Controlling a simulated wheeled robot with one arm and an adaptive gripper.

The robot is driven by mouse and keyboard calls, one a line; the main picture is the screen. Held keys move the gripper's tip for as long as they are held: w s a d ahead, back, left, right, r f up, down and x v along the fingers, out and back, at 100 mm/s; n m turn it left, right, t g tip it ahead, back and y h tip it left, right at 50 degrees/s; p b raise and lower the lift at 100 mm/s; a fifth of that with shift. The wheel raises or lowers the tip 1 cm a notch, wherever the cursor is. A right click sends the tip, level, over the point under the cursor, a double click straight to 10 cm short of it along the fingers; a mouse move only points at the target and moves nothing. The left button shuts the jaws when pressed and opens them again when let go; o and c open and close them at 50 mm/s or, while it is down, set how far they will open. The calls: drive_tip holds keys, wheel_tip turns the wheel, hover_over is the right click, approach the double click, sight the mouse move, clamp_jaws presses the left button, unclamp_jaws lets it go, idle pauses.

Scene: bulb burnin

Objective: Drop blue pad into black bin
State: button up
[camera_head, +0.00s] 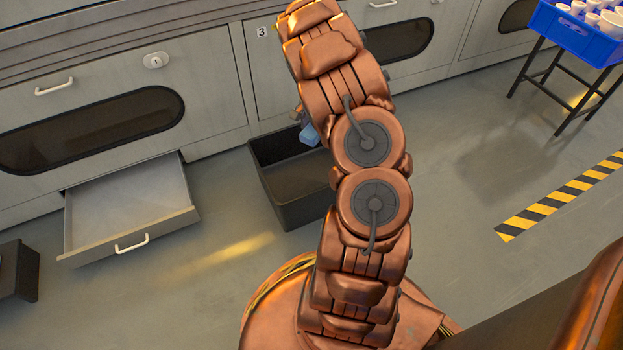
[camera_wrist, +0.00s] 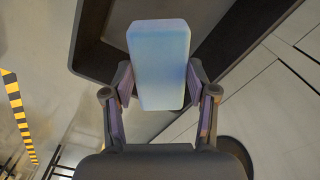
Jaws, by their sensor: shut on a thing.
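The blue pad (camera_wrist: 158,65) is a pale blue block held between the two fingers of my gripper (camera_wrist: 160,88) in the wrist view. In the head view a small part of the blue pad (camera_head: 309,135) shows beside my arm, over the black bin (camera_head: 300,206). The black bin is an open box on the floor, partly hidden behind my arm. In the wrist view the bin's rim and wall (camera_wrist: 88,55) lie beyond and below the pad. My gripper is mostly hidden in the head view. The pad's exact height above the bin is unclear.
An open, empty drawer (camera_head: 130,205) sticks out from the grey cabinets left of the bin. Another dark box (camera_head: 20,272) is at the far left. A blue crate (camera_head: 580,32) of white cups stands on a black stand at the upper right. Striped floor tape (camera_head: 560,198) lies at right.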

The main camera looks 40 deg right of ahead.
drive_tip(key=shift+f+b, duration=1.15)
drive_tip(key=shift+f, duration=1.55)
drive_tip(key=o, duration=1.1)
wheel_tip(320, 180, up, 12)
